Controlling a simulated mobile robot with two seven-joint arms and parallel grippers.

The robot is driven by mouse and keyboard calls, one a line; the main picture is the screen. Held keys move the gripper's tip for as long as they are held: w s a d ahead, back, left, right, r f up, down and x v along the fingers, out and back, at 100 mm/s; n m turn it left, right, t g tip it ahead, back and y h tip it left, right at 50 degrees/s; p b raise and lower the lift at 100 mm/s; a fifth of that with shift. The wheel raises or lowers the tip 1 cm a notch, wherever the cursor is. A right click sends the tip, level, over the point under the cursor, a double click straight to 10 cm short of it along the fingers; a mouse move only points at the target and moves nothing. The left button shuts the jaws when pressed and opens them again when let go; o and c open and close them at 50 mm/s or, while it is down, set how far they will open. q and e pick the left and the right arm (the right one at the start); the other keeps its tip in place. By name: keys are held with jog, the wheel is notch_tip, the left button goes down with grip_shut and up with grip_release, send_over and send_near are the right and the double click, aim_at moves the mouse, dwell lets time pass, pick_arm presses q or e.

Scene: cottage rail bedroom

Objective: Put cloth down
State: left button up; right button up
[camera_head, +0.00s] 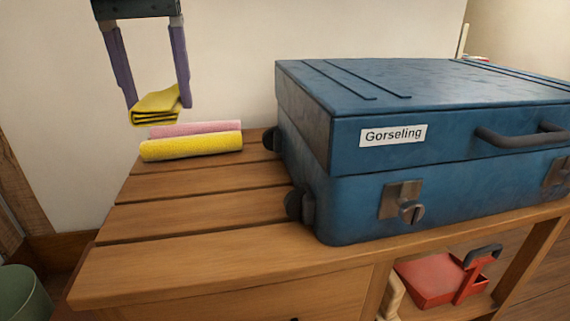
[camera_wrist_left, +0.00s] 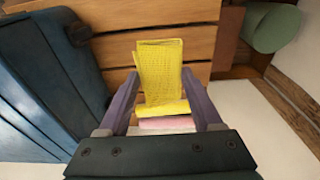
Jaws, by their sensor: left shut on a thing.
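A folded yellow cloth (camera_head: 155,106) is held between the purple fingers of my left gripper (camera_head: 159,100). It hangs a little above the slatted wooden top, over the left end. In the left wrist view the cloth (camera_wrist_left: 160,72) shows flat between the fingertips (camera_wrist_left: 160,95). Just below it in the head view lie a yellow rolled or folded cloth (camera_head: 190,147) and a pink one (camera_head: 195,129) behind it, side by side on the slats. My right gripper is not in view.
A blue suitcase (camera_head: 450,135) labelled "Gorseling" stands on the slatted wooden top (camera_head: 190,215), right of the cloths. Front slats left of it are bare. A red dustpan-like item (camera_head: 430,280) sits on the shelf below. A green bin (camera_head: 24,295) stands at lower left.

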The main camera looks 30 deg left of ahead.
aim_at(190, 228)
pick_arm(q)
notch_tip(190, 228, down, 19)
jog(key=b, duration=0.9)
jog(key=shift+f, duration=0.1)
jog(key=shift+f, duration=0.15)
jog(key=o, duration=1.2)
jog(key=r+p, duration=0.2)
jog(key=r, duration=0.2)
jog(key=r+p, duration=0.2)
jog(key=r, duration=0.2)
jog(key=s+d+r+p, duration=0.1)
jog(key=r+p, duration=0.2)
jog(key=r, duration=0.1)
jog(key=shift+r, duration=0.15)
